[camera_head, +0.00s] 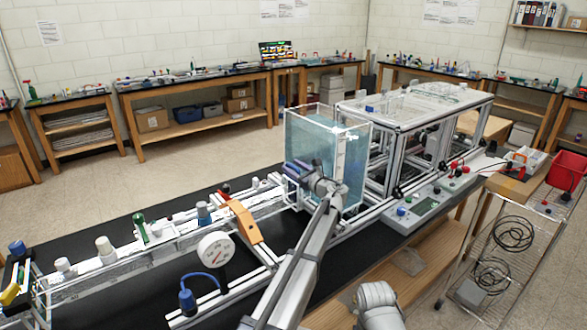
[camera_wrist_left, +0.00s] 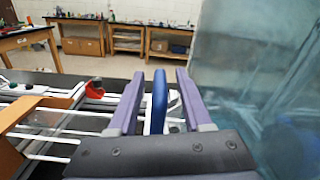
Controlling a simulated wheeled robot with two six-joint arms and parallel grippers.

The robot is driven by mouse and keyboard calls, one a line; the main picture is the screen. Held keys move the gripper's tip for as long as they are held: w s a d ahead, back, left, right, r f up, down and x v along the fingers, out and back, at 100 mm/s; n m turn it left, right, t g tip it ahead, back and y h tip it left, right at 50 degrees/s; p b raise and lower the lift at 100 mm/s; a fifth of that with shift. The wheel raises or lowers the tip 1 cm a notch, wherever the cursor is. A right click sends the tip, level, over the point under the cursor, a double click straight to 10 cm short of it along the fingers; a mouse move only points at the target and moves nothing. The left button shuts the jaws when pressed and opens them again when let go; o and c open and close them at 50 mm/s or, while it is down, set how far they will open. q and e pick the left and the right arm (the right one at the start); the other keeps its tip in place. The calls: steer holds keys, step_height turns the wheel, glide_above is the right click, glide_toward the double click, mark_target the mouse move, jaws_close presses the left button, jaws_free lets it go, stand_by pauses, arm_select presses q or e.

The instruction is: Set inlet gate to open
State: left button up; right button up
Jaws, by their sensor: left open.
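My left gripper (camera_head: 298,172) is at the near left side of the clear water tank (camera_head: 352,172). In the left wrist view its two purple fingers (camera_wrist_left: 160,76) are open. An upright blue handle (camera_wrist_left: 159,98) stands between them, with gaps visible on both sides. It looks like a lever by the tank inlet, but no label can be read. In the head view my gripper and arm hide this handle. The tank wall (camera_wrist_left: 235,60) fills the right of the wrist view. My right gripper is not in view.
A red knob (camera_wrist_left: 95,87) and an orange bracket (camera_head: 241,220) are left of the gripper. A white dial gauge (camera_head: 216,249) and a blue-capped fitting (camera_head: 187,298) are nearer. A control panel (camera_head: 424,207) lies right of the tank. The black bench top (camera_head: 130,292) has open patches.

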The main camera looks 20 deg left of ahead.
arm_select(q)
jaws_close()
stand_by(1.4)
